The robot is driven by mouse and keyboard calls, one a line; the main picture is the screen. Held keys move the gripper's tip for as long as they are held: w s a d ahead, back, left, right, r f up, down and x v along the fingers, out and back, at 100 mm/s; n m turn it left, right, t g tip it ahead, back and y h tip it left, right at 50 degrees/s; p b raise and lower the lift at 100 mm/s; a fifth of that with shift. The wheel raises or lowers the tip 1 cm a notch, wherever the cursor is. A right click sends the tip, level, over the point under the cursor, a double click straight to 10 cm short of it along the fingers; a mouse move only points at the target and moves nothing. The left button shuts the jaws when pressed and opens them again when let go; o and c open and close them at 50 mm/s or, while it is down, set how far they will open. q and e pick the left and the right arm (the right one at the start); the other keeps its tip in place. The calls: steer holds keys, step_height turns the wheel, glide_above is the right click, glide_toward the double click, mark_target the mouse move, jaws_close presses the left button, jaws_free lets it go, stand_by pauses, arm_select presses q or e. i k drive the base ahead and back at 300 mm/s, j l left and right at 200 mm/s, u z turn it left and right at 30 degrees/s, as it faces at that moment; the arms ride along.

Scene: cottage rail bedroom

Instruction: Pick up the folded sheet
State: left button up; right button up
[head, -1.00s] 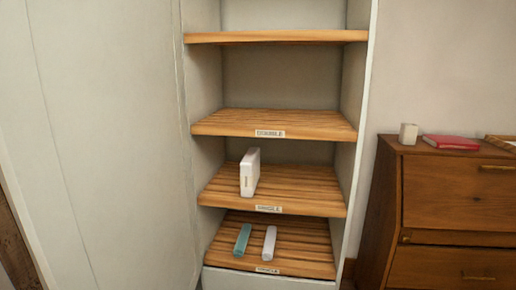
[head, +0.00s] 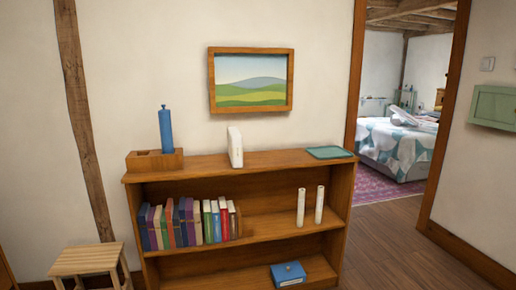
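A white, upright, slab-shaped thing (head: 235,147) stands on the top of the wooden bookcase (head: 275,161), left of its middle. It may be a folded sheet, but I cannot tell for sure. Through the doorway, pale cloth or a pillow-like white thing (head: 402,117) lies on the bed (head: 385,142) in the far room; its form is too small to make out. Neither of my grippers shows in the head view.
A blue bottle-like cylinder (head: 165,129) stands in a wooden block (head: 152,162); a green tray (head: 329,152) lies at the right. Books (head: 188,224), two white rolls (head: 319,204) and a blue box (head: 288,274) fill shelves. A stool (head: 87,260) stands left; floor (head: 385,245) is clear.

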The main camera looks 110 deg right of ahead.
mark_target(234, 139)
steer(key=k+j+z, duration=0.1)
steer(key=z, duration=3.2)
